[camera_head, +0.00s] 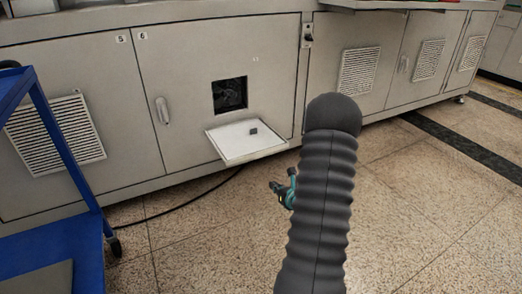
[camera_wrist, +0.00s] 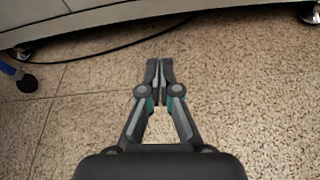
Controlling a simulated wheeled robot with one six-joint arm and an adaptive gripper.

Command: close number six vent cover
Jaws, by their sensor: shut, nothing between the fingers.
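The number six vent cover (camera_head: 240,143) is a pale flap on the cabinet door marked 6 (camera_head: 190,80). It is hinged down and sticks out nearly level below a dark square opening (camera_head: 230,95). A small dark knob sits on its upper face. My gripper (camera_head: 275,187) is low in front of the cabinet, below and to the right of the flap, apart from it. In the wrist view my gripper (camera_wrist: 160,66) points over bare floor with its fingertips together and nothing between them. The flap is not in the wrist view.
A blue cart (camera_head: 60,150) stands at the left; its caster also shows in the wrist view (camera_wrist: 27,83). A black cable (camera_head: 180,205) runs along the floor under the cabinet. The speckled floor (camera_head: 420,210) to the right is clear.

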